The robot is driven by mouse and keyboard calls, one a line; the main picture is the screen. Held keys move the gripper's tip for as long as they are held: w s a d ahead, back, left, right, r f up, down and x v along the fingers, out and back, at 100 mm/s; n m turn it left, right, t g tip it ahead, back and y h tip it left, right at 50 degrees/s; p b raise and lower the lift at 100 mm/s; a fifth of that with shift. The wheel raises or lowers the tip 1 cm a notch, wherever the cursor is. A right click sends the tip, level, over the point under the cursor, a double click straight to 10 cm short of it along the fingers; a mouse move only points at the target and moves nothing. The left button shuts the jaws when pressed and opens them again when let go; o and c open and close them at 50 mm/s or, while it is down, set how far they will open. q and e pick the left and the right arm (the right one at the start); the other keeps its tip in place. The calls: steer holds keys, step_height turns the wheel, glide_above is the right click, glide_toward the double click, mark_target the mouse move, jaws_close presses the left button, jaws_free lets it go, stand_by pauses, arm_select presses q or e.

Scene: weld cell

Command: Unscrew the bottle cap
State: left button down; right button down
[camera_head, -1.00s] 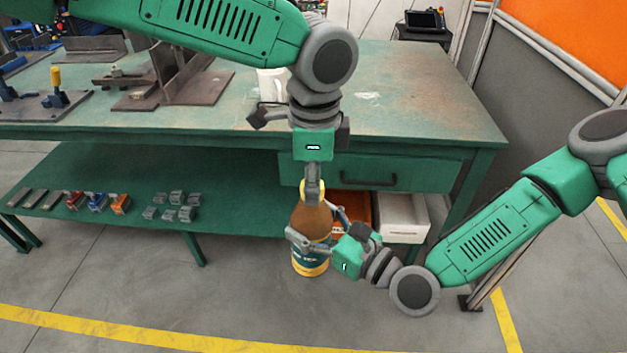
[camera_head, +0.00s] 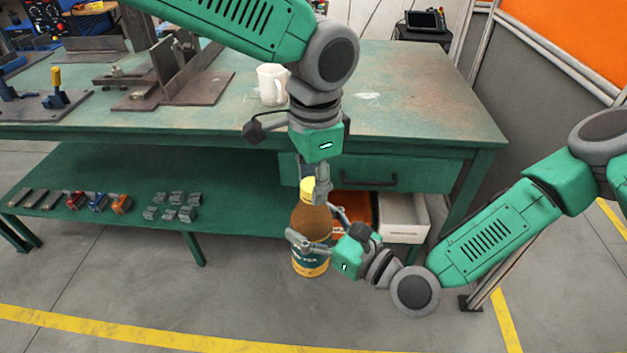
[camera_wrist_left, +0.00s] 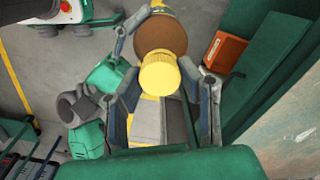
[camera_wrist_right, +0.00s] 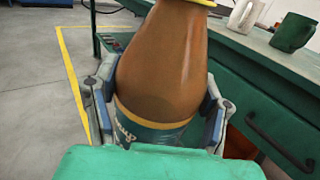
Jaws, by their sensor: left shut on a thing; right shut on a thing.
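The bottle (camera_head: 311,228) is brown with a dark label and a yellow band. It stands upright in the air in front of the bench, and its brown body fills the right wrist view (camera_wrist_right: 165,60). Its yellow cap (camera_head: 308,188) sits on top and shows in the left wrist view (camera_wrist_left: 160,74). My right gripper (camera_head: 317,230) is shut on the bottle's body from the right. My left gripper (camera_head: 318,192) points down from above and is shut on the cap, with one finger on each side of it (camera_wrist_left: 163,90). I cannot see the thread under the cap.
The green bench (camera_head: 420,110) stands behind the bottle, with a white mug (camera_head: 271,85) on top. An orange bin (camera_head: 352,212) and a white bin (camera_head: 402,215) stand under it. Small coloured blocks (camera_head: 97,202) lie on the lower shelf. The floor in front is clear.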

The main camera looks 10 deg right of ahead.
arm_select(q)
steer(key=shift+r, duration=0.25)
steer(key=shift+r, duration=0.9)
